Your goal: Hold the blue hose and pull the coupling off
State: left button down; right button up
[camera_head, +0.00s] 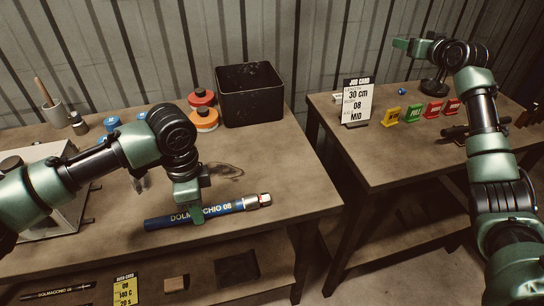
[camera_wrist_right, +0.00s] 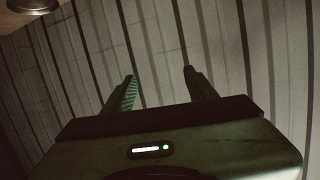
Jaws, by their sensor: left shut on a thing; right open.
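The blue hose (camera_head: 222,210), printed with white lettering, lies across the front of the left table in the head view. A silver metal coupling (camera_head: 265,199) sits at its right end, with a dark band just left of it. My left gripper (camera_head: 198,214) is shut on the blue hose near its middle, and its fingers hide part of the lettering. My right gripper (camera_wrist_right: 158,82) is open and empty in the right wrist view, facing the corrugated wall. In the head view the right arm is raised over the right table, far from the coupling.
A black bin (camera_head: 250,97) and orange-red lidded jars (camera_head: 204,119) stand at the back of the left table. The right table holds a job card (camera_head: 356,103) and several coloured tags (camera_head: 411,114). A gap separates the two tables. A shelf below holds another card (camera_head: 124,290).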

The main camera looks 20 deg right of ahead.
jog(key=w+a+f+n+g+y, duration=0.1)
jog(key=a+n+y, duration=0.2)
jog(key=a, duration=0.5)
jog(key=a+f+n+g+y, duration=0.1)
jog(key=a+f+n+y, duration=0.1)
jog(key=a, duration=0.6)
jog(key=n+g+y, duration=0.2)
jog(key=n+g, duration=1.1)
jog(key=n, duration=0.3)
send_near(252, 197)
jog(key=x, duration=0.9)
jog(key=shift+f, duration=0.35)
grip_shut()
